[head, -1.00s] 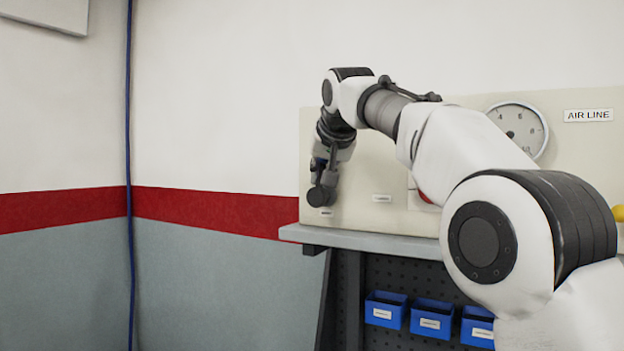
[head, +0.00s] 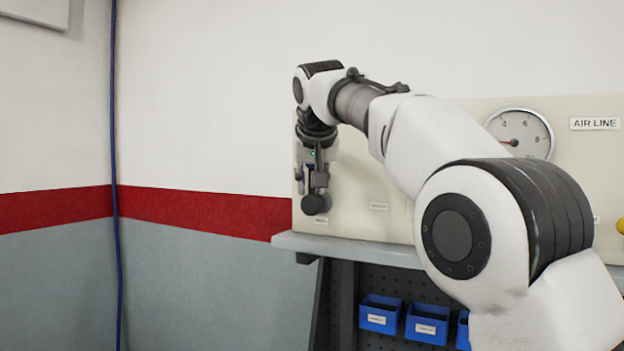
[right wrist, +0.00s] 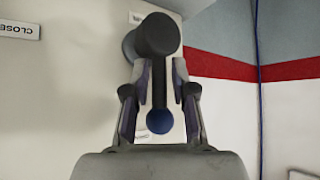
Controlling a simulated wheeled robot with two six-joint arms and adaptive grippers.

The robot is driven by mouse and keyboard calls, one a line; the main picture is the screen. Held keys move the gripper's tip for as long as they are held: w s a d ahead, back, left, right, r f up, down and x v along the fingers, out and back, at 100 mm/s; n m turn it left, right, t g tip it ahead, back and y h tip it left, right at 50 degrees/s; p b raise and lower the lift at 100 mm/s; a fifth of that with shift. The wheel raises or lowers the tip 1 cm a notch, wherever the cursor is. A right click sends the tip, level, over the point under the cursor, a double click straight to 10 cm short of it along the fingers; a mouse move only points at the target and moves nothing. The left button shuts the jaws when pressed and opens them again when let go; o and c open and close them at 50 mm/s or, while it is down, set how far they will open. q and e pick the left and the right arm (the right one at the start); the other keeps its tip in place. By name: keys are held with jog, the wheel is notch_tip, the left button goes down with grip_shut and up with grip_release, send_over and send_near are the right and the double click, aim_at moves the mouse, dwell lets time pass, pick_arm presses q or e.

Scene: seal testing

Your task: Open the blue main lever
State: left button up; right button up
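The main lever shows in the right wrist view as a dark bar with a blue ball end (right wrist: 159,121), running from a thick dark round pivot (right wrist: 152,38). My left gripper is not in view.
The cream panel (head: 380,180) stands on a grey shelf (head: 345,247). It carries a round gauge (head: 520,134) and an AIR LINE sign (head: 595,124). Blue bins (head: 380,313) hang below. A label (right wrist: 20,29) lies left in the wrist view. My right arm hides much of the panel.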

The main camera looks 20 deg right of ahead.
jog(key=shift+w, duration=0.2)
jog(key=v, duration=1.1)
jog(key=shift+s+r, duration=0.25)
jog(key=shift+a, duration=0.15)
